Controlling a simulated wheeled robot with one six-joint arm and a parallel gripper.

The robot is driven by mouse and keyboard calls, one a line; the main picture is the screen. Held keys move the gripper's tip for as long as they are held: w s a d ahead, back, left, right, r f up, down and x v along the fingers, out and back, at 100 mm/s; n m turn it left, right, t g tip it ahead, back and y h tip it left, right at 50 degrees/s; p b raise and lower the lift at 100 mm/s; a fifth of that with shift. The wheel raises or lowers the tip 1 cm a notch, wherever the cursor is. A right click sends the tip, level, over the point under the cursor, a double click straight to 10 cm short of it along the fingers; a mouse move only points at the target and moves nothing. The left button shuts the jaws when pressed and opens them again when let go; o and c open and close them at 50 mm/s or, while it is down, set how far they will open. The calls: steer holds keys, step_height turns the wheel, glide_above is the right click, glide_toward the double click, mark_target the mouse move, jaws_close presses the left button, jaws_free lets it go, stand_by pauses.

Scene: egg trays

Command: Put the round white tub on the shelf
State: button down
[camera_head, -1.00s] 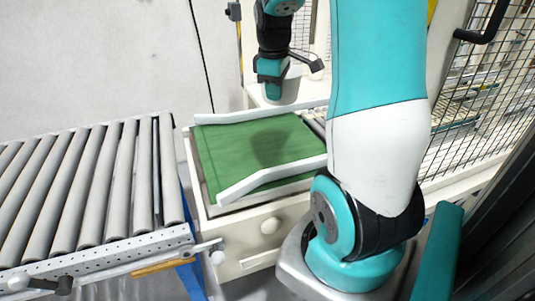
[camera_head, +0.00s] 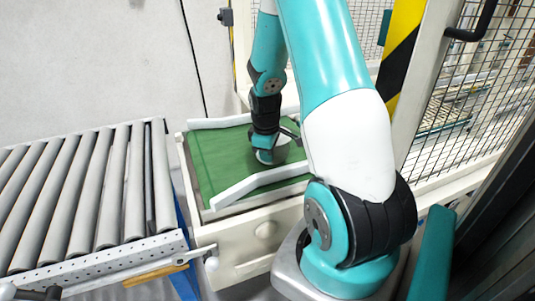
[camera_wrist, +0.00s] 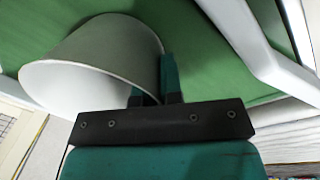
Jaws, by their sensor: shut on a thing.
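The round white tub (camera_wrist: 95,50) shows in the wrist view, its wide open rim facing the lower left of the picture and its narrower end toward the green surface. My gripper (camera_wrist: 155,88) is shut on the tub's wall near the rim. In the head view my gripper (camera_head: 267,152) is low over the green surface, and the tub (camera_head: 285,152) is partly hidden behind it. I cannot tell whether the tub touches the surface. I cannot make out a shelf with certainty.
The green belt (camera_head: 215,165) has white guide rails (camera_head: 245,188) and sits on a cream frame. A roller conveyor (camera_head: 85,195) stands at left. A wire-mesh fence (camera_head: 465,100) and a striped yellow-black post (camera_head: 402,45) stand at right. The belt's left part is clear.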

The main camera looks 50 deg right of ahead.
steer(key=shift+f, duration=0.2)
steer(key=c, duration=1.3)
jaws_free()
